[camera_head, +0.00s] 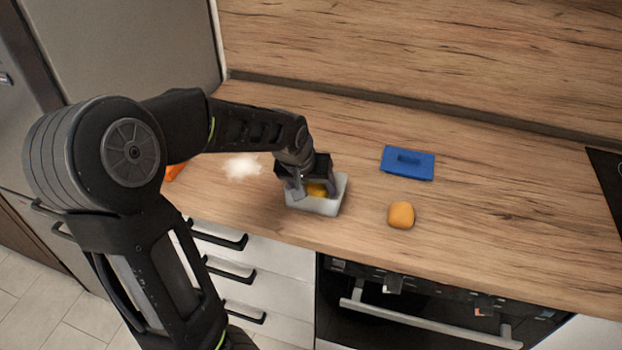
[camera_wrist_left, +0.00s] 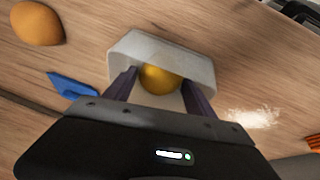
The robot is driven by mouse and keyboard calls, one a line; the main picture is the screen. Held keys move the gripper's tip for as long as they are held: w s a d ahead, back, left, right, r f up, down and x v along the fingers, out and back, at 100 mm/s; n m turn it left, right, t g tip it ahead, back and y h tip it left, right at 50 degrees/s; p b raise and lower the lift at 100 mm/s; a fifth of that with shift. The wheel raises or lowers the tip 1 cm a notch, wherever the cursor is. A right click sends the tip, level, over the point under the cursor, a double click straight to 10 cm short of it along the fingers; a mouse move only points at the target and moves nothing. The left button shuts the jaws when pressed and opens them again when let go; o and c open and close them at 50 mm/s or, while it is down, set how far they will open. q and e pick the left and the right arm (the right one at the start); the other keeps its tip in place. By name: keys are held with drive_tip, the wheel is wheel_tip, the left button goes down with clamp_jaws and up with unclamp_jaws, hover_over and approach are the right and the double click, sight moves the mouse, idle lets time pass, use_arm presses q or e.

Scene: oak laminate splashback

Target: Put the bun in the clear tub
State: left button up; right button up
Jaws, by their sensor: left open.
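The clear tub (camera_head: 329,204), a whitish box, stands on the wooden counter; it also shows in the left wrist view (camera_wrist_left: 199,67). A round yellow thing (camera_wrist_left: 160,79) is inside the tub. An orange-brown rounded lump (camera_head: 401,215), which looks like the bun, lies on the counter to the right of the tub; the left wrist view shows it at the upper left (camera_wrist_left: 37,23). My left gripper (camera_head: 314,190) is open and points down at the tub, its fingers on either side of the yellow thing. I cannot tell if they touch it. My right gripper is out of view.
A blue flat block (camera_head: 408,163) lies behind the bun. An orange thing (camera_head: 175,171) is partly hidden behind my left arm. A dark hob (camera_head: 605,185) is at the far right. The counter between the block and the hob is clear.

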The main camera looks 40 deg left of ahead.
use_arm(q)
drive_tip(key=v, duration=1.2)
idle(0.3)
